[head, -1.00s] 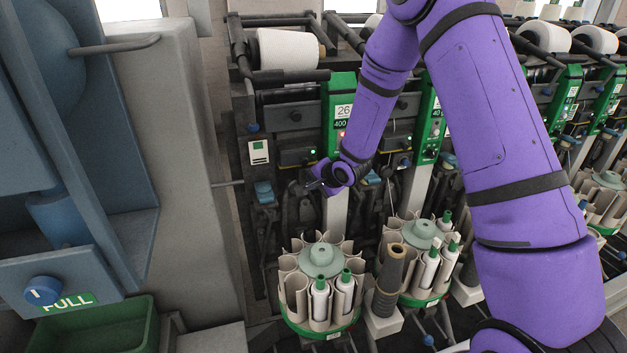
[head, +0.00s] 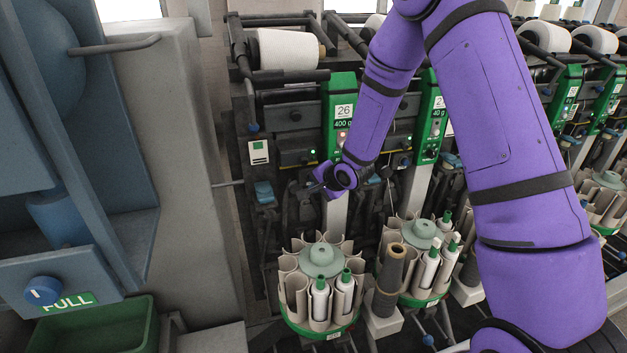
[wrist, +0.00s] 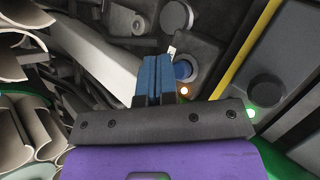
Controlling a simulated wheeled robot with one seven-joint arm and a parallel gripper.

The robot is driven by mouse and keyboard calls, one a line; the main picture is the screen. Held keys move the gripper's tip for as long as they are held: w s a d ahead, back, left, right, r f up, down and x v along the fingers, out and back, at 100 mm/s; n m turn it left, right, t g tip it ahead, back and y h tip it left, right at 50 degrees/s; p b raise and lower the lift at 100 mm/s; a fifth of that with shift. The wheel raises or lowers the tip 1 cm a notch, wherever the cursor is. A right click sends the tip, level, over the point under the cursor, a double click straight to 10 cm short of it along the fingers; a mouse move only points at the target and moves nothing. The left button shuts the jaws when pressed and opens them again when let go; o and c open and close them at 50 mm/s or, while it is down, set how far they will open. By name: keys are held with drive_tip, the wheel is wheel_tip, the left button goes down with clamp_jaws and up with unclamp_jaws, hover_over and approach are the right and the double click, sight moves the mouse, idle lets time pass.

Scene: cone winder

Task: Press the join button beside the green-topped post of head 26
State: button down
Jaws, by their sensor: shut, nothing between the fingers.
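The green-topped post (head: 338,105) of head 26 stands in the middle left of the head view, with a white 26 label and a lit lamp. My gripper (head: 316,188) is in front of its lower part, below the green top. In the wrist view my blue fingers (wrist: 155,78) are shut together and empty. A round blue button (wrist: 183,70) in a grey ring sits just right of the fingertips, partly covered by them, with an orange lamp beside it. I take it for the join button. I cannot tell whether the fingers touch it. My arm hides the button in the head view.
A carousel of bobbins (head: 320,262) stands below my gripper. A dark cone (head: 389,280) stands to its right. A white yarn package (head: 288,50) lies above left. A grey machine column (head: 170,170) stands at the left. The neighbouring head's green post (head: 431,115) is close right of my arm.

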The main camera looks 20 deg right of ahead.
drive_tip(key=s, duration=0.5)
idle(0.6)
drive_tip(key=shift+r, duration=0.1)
idle(0.4)
drive_tip(key=s+d+r+n+h, duration=0.1)
drive_tip(key=s+d+r+n, duration=0.15)
drive_tip(key=r, duration=0.45)
drive_tip(key=s+d+r+n+g+h, duration=0.1)
drive_tip(key=s+d+r+h, duration=0.1)
drive_tip(key=s+r, duration=0.35)
drive_tip(key=s+d+r+n+h, duration=0.1)
drive_tip(key=s+d+r+n, duration=0.1)
drive_tip(key=r, duration=0.6)
drive_tip(key=s+r+n+g, duration=0.1)
drive_tip(key=s+r, duration=0.4)
drive_tip(key=s, duration=0.7)
drive_tip(key=s+r+n+g, duration=0.1)
drive_tip(key=s+r+n, duration=0.3)
drive_tip(key=s, duration=0.9)
drive_tip(key=shift+d+r+g, duration=0.4)
drive_tip(key=shift+r, duration=0.3)
